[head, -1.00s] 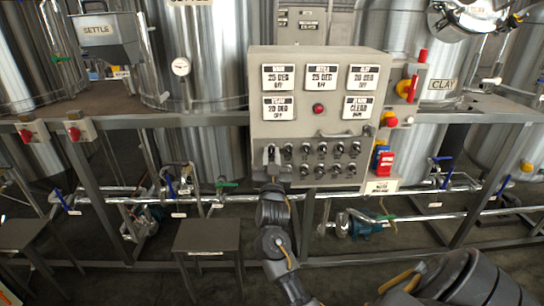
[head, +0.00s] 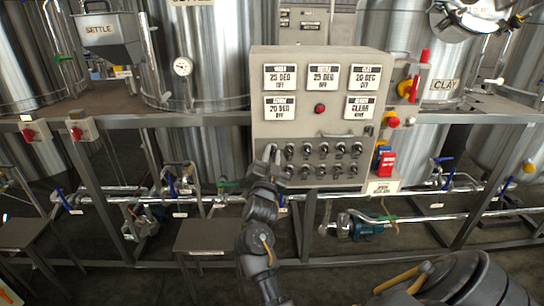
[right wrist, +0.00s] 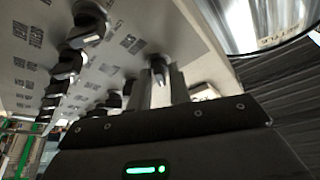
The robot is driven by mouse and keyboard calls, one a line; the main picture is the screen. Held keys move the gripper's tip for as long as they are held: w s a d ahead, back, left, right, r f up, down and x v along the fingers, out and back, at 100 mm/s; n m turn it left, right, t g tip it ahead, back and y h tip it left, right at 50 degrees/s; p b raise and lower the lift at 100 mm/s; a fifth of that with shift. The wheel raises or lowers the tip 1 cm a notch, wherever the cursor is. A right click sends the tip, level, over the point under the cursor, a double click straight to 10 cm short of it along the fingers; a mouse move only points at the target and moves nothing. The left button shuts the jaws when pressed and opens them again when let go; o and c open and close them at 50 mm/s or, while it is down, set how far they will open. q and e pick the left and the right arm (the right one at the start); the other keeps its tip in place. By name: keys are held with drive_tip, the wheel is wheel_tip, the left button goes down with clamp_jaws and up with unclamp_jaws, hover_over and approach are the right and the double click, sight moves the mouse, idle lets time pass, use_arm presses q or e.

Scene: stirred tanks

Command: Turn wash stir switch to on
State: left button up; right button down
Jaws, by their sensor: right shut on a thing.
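The grey control panel (head: 300,203) stands in the middle of the head view, with two rows of small black rotary switches (head: 323,150). My right gripper (head: 271,154) is at the left end of these rows, close against the panel face. In the right wrist view my right gripper (right wrist: 163,84) is shut on a small dark switch knob (right wrist: 158,72) between its fingertips. The fingers and hand hide most of that knob, and I cannot read its label or its setting. My left gripper is out of view.
Display plates (head: 280,77) and a red button (head: 320,109) sit above the switches. A metal handle (head: 346,134) juts out above the right switches. Red and blue tags (head: 386,162) hang at the right edge. Steel tanks stand behind; pipes (head: 430,190) run below.

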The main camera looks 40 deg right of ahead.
drive_tip(key=c, duration=1.5)
unclamp_jaws()
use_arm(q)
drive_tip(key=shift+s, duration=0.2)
